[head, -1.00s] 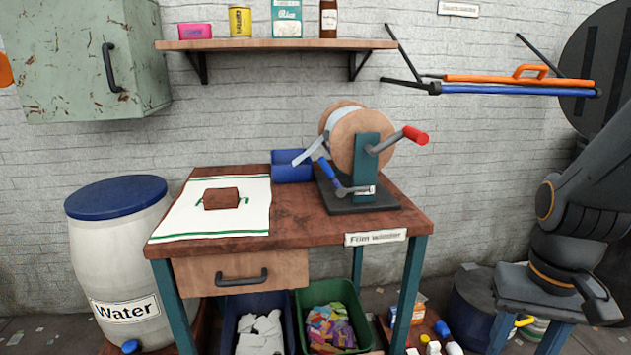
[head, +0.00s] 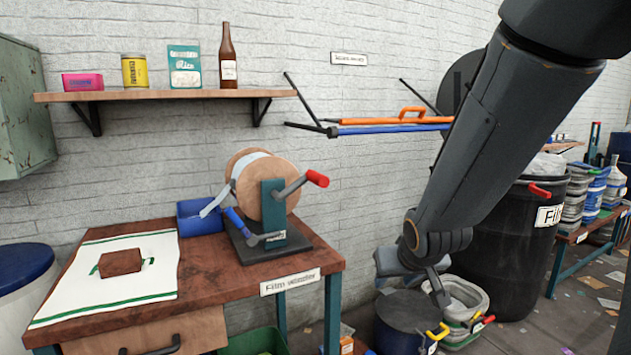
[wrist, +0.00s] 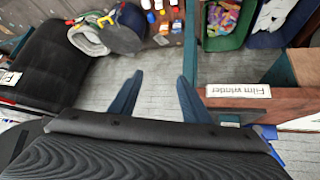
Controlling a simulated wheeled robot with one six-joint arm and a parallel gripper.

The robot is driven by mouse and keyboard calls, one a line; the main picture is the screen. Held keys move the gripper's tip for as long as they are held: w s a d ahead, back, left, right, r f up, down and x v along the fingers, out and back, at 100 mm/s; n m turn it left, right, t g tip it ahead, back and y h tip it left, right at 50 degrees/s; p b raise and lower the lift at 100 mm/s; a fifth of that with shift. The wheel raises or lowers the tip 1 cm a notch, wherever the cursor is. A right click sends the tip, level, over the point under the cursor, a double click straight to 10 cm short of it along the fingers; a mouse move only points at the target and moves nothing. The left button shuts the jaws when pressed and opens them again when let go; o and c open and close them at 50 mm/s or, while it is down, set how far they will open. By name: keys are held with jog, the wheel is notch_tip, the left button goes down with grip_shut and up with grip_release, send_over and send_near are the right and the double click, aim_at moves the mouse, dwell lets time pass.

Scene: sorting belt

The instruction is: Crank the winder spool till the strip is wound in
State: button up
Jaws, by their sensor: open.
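The film winder stands on the right end of the wooden table in the head view. Its wooden spool (head: 262,185) is mounted on a teal post (head: 273,212) over a dark base. A crank with a red handle (head: 318,178) sticks out at the right. A pale strip (head: 216,202) hangs off the spool's left side. A lever with a blue grip (head: 236,222) sits low in front. My gripper shows in the wrist view (wrist: 158,95) with its two fingers apart and nothing between them. It is over the floor beside the table, apart from the winder.
The table (head: 215,270) also holds a white cloth (head: 70,285) with a brown block (head: 120,262), and a blue bin (head: 195,217). A wall shelf (head: 170,93) is above. A dark barrel (head: 505,255) stands at the right.

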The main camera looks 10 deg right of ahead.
jog(key=w+a+r+n+t+y+p, duration=0.1)
jog(key=w+a+r+t, duration=0.2)
jog(key=w+r, duration=0.2)
jog(key=w+a+r+n+t+y, duration=0.1)
jog(key=w+a+r+t, duration=0.15)
jog(key=w+r, duration=0.2)
jog(key=n+t+y, duration=0.2)
jog(key=t+y, duration=0.2)
send_near(320, 180)
jog(key=w, duration=0.5)
jog(key=shift+d+f+p, duration=0.1)
jog(key=shift+f+p, duration=0.2)
jog(key=shift+f, duration=0.1)
jog(key=shift+w+r, duration=0.1)
jog(key=shift+w, duration=0.15)
jog(key=shift+p+x, duration=0.4)
jog(key=shift+x, duration=3.25)
jog(key=shift+s, duration=0.1)
grip_shut()
